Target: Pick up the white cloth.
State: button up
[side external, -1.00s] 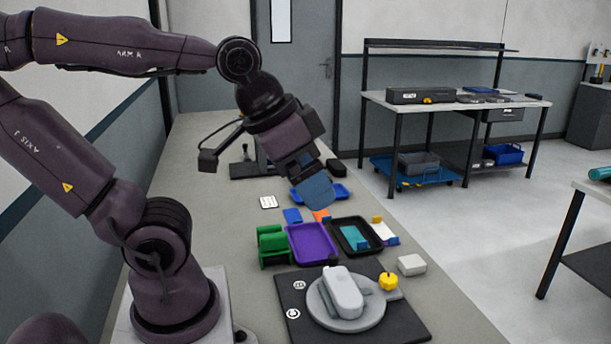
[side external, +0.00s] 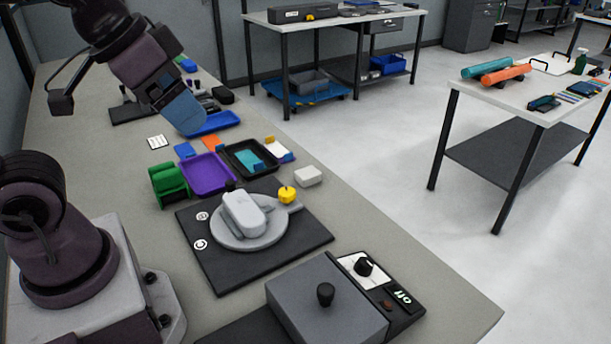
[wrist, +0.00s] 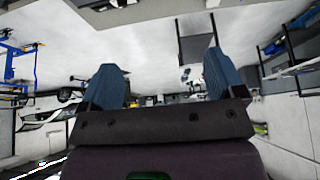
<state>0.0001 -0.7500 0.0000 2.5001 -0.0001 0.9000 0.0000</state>
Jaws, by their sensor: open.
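A small white folded-looking block (side external: 308,176), probably the white cloth, lies on the bench to the right of the black tray and near the yellow knob. My gripper (side external: 187,118) is raised above the bench, up and to the left of it, in front of the blue tray in the side view. Its blue fingers point down and to the right. In the wrist view my gripper (wrist: 163,78) has its two fingers wide apart with nothing between them. The white block cannot be made out in the wrist view.
A purple tray (side external: 222,184), a black tray (side external: 240,170) with teal and white pieces, and a green holder (side external: 168,186) stand close by. A grey round plate with a pale device (side external: 245,212) sits on a black mat (side external: 295,255). A grey box (side external: 320,300) is at the front.

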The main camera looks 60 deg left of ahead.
dwell(0.3)
jog(key=shift+o, duration=0.5)
